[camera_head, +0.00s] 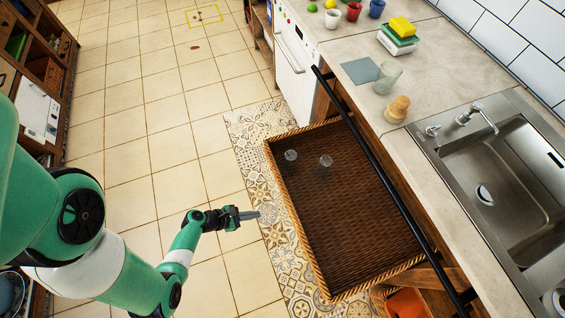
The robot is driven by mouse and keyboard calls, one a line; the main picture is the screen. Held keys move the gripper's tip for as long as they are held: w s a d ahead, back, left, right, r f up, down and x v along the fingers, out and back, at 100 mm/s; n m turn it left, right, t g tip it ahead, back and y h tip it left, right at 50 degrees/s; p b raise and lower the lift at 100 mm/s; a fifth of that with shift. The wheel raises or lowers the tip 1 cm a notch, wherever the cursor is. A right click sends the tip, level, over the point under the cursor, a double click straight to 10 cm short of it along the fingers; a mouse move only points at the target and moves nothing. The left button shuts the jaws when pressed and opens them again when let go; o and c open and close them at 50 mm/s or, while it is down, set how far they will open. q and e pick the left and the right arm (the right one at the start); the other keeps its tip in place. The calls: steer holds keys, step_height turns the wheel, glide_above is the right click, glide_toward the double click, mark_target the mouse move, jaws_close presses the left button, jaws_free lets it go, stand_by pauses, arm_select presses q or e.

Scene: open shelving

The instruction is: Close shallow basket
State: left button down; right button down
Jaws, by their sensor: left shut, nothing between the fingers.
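The shallow basket (345,225) is a wide brown woven tray with a braided light rim. It is pulled out from under the counter, over the patterned floor tiles. Two clear glasses stand inside it, one near the far left corner (291,155) and one further right (326,161). My left gripper (256,214) is shut and empty. It points right, just left of the basket's left rim, with a small gap seen between them. My right gripper is not in view.
A black rail (385,180) runs along the counter front over the basket's right side. The counter (345,50) holds cups, a sponge stack, a glass and a sink (500,190). Open tiled floor (140,130) lies to the left; an orange item (405,303) sits below the basket's near end.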

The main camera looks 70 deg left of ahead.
arm_select(q)
steer(key=w+r+b+x, duration=0.1)
steer(key=r+b+x, duration=0.1)
steer(key=b+x, duration=1)
steer(key=shift+w+f, duration=0.3)
steer(key=shift+w, duration=0.45)
steer(key=shift+w, duration=0.1)
